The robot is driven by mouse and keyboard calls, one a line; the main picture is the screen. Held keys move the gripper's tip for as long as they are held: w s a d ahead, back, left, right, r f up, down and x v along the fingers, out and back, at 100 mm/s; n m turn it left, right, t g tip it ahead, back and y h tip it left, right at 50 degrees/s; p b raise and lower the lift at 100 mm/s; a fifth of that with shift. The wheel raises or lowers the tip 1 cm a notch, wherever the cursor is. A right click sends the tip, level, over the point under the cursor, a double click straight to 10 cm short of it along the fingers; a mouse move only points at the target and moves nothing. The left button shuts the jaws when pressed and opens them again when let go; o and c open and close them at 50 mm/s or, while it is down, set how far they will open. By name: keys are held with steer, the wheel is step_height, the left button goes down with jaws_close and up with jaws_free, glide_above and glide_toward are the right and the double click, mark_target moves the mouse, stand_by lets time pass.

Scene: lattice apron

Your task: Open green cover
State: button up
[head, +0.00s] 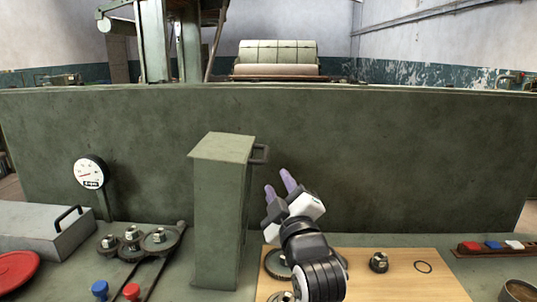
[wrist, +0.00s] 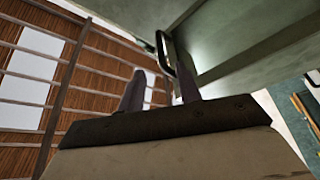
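The green cover (head: 221,205) is a tall, narrow green box standing upright on the green bench. A dark bar handle (head: 261,154) sticks out from its right side near the top. The handle also shows in the wrist view (wrist: 161,50), just beyond the fingertips. My gripper (head: 279,182) is right of the cover and a little below the handle, with its purple fingers pointing up. In the wrist view the fingers (wrist: 158,75) are apart with nothing held between them. They look close to the handle, but I cannot tell whether they touch it.
Left of the cover are gears (head: 132,237) with a belt, a gauge (head: 89,172), a grey box with a handle (head: 45,230) and a red disc (head: 14,270). Right is a wooden board (head: 410,288) with a nut (head: 379,262). A green wall (head: 400,150) rises behind.

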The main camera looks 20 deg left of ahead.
mark_target(266, 153)
steer(key=p+x, duration=0.3)
steer(key=x, duration=0.7)
steer(key=shift+a+r, duration=0.1)
steer(key=shift+r, duration=0.05)
steer(key=shift+w+a, duration=0.4)
steer(key=shift+w, duration=0.15)
steer(key=shift+c, duration=0.2)
jaws_close()
